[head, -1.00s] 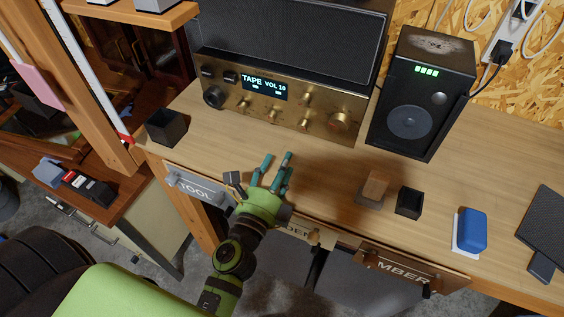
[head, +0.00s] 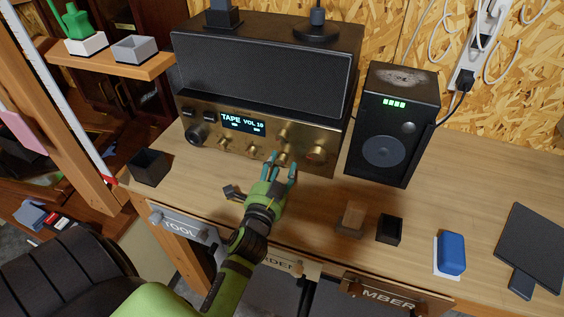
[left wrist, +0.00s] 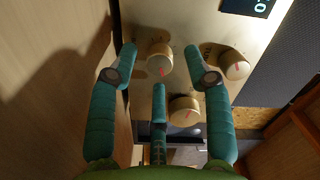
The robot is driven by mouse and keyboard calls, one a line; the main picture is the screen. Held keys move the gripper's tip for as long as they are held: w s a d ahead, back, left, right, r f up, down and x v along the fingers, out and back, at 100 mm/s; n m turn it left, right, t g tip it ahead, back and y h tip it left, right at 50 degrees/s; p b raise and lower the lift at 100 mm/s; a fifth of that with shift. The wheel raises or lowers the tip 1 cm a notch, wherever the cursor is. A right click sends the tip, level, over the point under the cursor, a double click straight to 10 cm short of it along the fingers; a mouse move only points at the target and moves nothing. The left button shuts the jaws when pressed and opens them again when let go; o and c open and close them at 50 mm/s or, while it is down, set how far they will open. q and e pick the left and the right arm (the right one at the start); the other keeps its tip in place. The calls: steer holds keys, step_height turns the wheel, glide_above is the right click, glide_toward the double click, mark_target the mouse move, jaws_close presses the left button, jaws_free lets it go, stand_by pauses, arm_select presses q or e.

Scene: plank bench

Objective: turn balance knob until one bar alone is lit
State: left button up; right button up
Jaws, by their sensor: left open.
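The brass-fronted stereo (head: 215,118) has a row of brass knobs and a display reading TAPE VOL 10. I cannot read which knob is labelled balance. My left gripper (head: 279,170) is at the lower right knobs, fingers spread and open. In the left wrist view, a brass knob (left wrist: 160,57) with a red pointer lies between the open teal fingertips (left wrist: 160,62); I cannot tell if they touch it. Two other brass knobs (left wrist: 235,66) and (left wrist: 184,110) are nearby. The black speaker (head: 385,150) shows several lit green bars (head: 395,102) at its top. My right gripper is not in view.
On the bench (head: 330,200) in front stand an open black box (head: 150,167), a brown block (head: 352,216), a small black cup (head: 390,229) and a blue block (head: 451,253) on a white base. A dark panel (head: 530,240) is at the right.

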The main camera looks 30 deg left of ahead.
arm_select(q)
steer(key=shift+w+a, duration=0.15)
steer(key=shift+w, duration=0.3)
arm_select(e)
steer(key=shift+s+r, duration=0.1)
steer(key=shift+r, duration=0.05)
arm_select(q)
jaws_close()
steer(key=shift+r+n+p, duration=0.15)
steer(key=shift+n+p, duration=0.25)
steer(key=shift+n, duration=0.3)
jaws_free()
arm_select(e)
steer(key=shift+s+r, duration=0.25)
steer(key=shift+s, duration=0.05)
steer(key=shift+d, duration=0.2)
